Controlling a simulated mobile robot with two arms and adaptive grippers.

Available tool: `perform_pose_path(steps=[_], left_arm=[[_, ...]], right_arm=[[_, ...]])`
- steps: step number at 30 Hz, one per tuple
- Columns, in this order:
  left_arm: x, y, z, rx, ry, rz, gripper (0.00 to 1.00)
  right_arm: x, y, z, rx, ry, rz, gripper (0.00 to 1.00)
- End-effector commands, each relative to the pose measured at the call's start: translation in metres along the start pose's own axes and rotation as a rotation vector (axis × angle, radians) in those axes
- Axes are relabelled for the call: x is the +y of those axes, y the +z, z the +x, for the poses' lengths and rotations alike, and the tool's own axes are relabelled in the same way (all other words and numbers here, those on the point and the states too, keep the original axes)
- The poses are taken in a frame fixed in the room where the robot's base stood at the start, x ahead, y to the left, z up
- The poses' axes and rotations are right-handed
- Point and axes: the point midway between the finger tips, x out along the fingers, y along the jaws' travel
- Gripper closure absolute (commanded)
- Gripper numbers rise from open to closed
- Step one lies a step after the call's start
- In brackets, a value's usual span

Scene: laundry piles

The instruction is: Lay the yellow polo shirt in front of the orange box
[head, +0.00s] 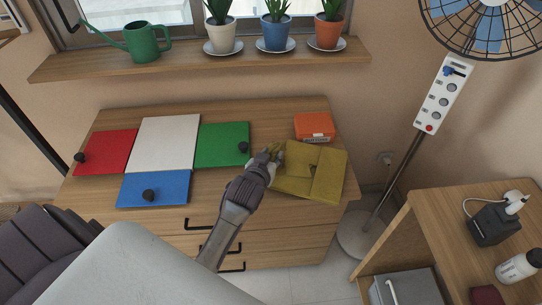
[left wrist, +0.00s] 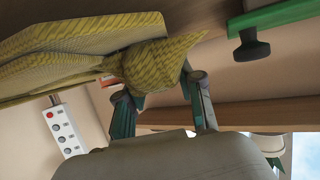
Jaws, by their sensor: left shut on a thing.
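The yellow polo shirt (head: 312,172) lies folded on the dresser top, in front of the orange box (head: 314,127). Its back edge is close to the box; I cannot tell whether they touch. My left gripper (head: 270,155) is shut on the left edge of the shirt. In the left wrist view, the gripper (left wrist: 160,95) has a bunched part of the shirt (left wrist: 160,62) between its two fingers, and the folded layers spread to the left. A bit of orange shows behind the shirt there. My right gripper is not in view.
A green board (head: 222,145) with a black knob lies just left of my gripper. Red (head: 106,152), white (head: 168,143) and blue (head: 153,188) boards lie further left. A shelf (head: 200,60) with potted plants runs above. A fan stands to the right, beyond the dresser.

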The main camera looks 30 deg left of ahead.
Motion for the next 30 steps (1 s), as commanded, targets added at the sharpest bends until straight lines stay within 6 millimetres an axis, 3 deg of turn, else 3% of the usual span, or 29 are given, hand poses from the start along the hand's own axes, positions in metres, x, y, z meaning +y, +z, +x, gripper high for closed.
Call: perform_pose_path(steps=[28,29,30], left_arm=[[0.0,0.01,0.004,0.001,0.0,-0.002,1.0],[0.0,0.009,0.004,0.001,0.0,-0.001,0.6],[0.0,0.009,0.004,0.001,0.0,-0.001,0.53]], right_arm=[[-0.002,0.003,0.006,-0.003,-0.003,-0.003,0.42],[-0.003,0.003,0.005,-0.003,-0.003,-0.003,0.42],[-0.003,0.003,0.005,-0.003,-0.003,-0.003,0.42]])
